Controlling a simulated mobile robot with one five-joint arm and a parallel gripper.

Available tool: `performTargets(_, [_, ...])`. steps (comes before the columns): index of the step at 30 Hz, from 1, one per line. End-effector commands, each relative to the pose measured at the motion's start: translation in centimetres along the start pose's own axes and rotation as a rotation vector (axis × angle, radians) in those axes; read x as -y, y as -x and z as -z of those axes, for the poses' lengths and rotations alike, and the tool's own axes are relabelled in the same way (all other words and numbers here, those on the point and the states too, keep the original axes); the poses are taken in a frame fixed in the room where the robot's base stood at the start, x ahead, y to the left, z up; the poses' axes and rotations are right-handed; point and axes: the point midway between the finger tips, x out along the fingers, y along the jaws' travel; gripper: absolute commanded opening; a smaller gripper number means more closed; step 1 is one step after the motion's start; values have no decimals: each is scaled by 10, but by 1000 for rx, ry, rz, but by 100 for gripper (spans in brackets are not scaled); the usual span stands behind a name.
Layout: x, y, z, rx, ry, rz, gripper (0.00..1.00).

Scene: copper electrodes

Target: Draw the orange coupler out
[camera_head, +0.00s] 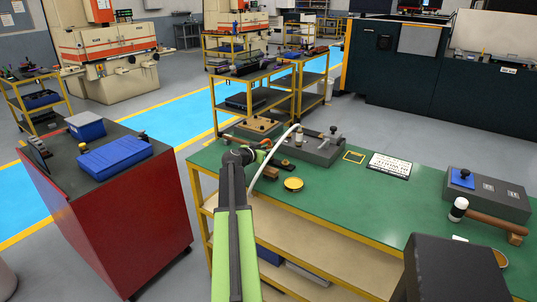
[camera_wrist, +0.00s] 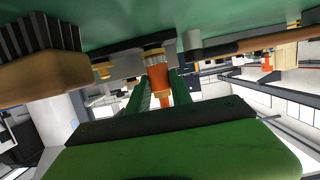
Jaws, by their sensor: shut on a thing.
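The orange coupler (camera_wrist: 158,76) shows in the middle of the wrist view, with a brass-coloured collar (camera_wrist: 153,54) at its upper end. My gripper (camera_wrist: 161,88) has its two green fingers on either side of the coupler, shut on it. The collar meets a grey part at the top of the picture; I cannot tell how deep the coupler sits there. In the head view my gripper (camera_head: 258,154) is low over the left end of the green table, beside the grey fixture (camera_head: 322,150). The coupler cannot be made out clearly there.
A wooden block (camera_head: 258,126) lies behind my gripper, and a brass dish (camera_head: 293,184) lies to its right. A yellow frame (camera_head: 354,157), a white printed card (camera_head: 389,165) and a mallet (camera_head: 490,220) lie farther right. A brush (camera_wrist: 45,60) is close in the wrist view.

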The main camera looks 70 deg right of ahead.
Motion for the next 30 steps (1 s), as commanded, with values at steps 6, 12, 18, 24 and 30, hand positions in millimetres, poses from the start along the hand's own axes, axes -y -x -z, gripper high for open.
performTargets(6, [3,0,0,-2,1,8,0])
performTargets(12, [4,1,1,-2,1,9,0])
performTargets(18, [4,2,5,-2,0,8,0])
performTargets(24, [3,2,5,-2,0,7,0])
performTargets(30, [2,6,18,-2,0,6,0])
